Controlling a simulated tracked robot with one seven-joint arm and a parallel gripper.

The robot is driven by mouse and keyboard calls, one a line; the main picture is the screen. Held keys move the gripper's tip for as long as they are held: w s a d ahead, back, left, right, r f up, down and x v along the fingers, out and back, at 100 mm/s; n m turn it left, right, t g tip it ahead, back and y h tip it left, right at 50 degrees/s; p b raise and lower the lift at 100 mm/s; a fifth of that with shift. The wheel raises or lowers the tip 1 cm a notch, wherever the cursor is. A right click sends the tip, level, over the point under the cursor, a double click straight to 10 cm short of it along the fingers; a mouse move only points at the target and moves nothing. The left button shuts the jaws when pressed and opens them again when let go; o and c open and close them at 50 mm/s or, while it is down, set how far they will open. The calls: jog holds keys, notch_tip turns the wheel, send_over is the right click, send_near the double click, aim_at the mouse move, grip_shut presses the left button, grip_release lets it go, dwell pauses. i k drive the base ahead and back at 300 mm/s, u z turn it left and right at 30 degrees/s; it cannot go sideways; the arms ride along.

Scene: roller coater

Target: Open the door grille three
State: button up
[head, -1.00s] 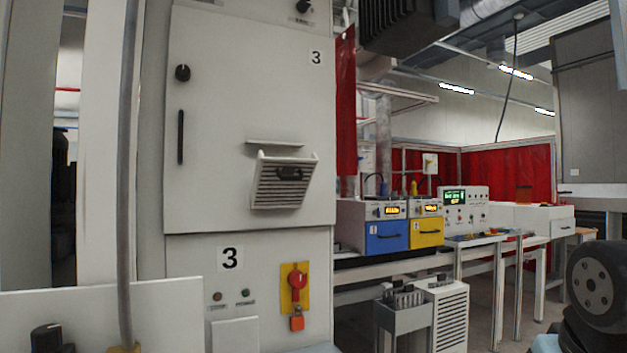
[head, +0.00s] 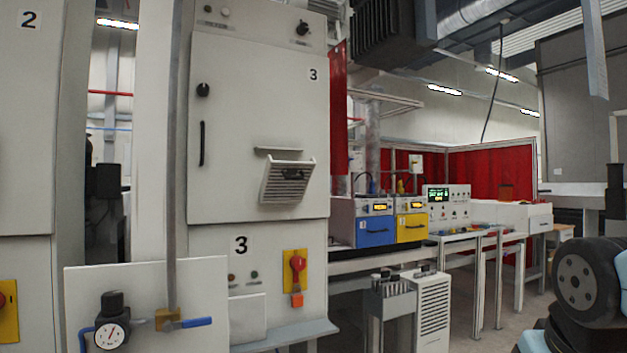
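The grey cabinet door (head: 240,130) marked 3 is closed, with a black knob and a black vertical handle on its left side. The door grille three (head: 287,182) is a louvred flap low on the right of this door. Its top leans out from the door under a small ledge, and a dark latch or handle shows at its upper part. I cannot tell how far it is open. My gripper is not in view; only a part of my arm (head: 590,285) shows at the lower right.
A panel with a gauge (head: 112,333), a blue-handled valve and a vertical pipe (head: 172,150) stands in front of the cabinet's left side. A red switch (head: 297,267) is below the door. Blue (head: 376,231) and yellow drawer units stand on a bench to the right.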

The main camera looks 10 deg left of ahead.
aim_at(282, 182)
jog(key=u, duration=0.2)
jog(key=i, duration=0.9)
jog(key=z, duration=0.1)
